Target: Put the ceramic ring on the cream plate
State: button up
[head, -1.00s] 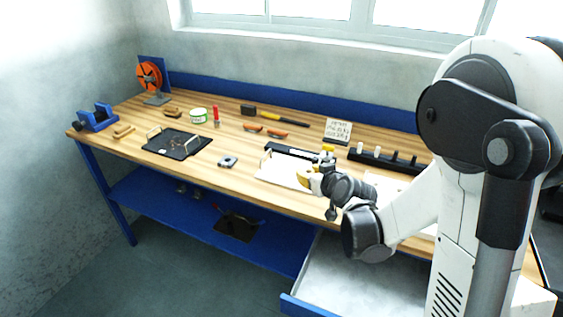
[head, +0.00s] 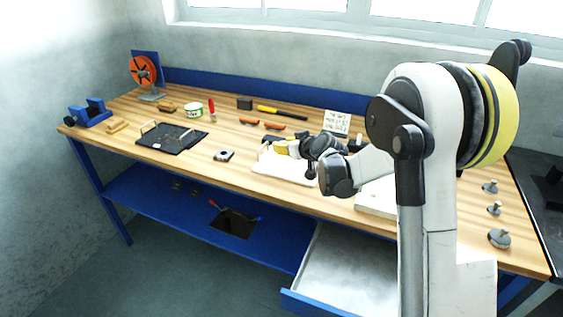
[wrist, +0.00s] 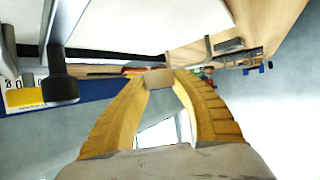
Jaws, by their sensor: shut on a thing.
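My gripper (head: 279,148) is above the bench, over the far part of a pale cream plate (head: 284,174) with a raised handle-like wire at its left. In the wrist view its yellow fingers close at the tips (wrist: 158,78) on a small beige piece (wrist: 158,79). This may be the ceramic ring, but no hole shows and I cannot confirm its shape. The head view is too small to show the held piece. Whether it touches the plate cannot be told. No other clear ceramic ring shows.
A black tray with handles (head: 172,141) and a small grey metal part (head: 224,155) lie to the left. A hammer (head: 270,109) and orange-handled tools (head: 262,123) lie behind. Another pale slab (head: 376,196) is to the right. A drawer (head: 345,270) stands open below.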

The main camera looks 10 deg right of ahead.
jog(key=shift+w+a+f, duration=0.1)
jog(key=shift+a+f, duration=0.35)
jog(key=shift+f+b, duration=1.1)
jog(key=shift+f, duration=0.7)
jog(key=shift+f, duration=0.1)
jog(key=o, duration=1)
jog(key=shift+o, duration=0.2)
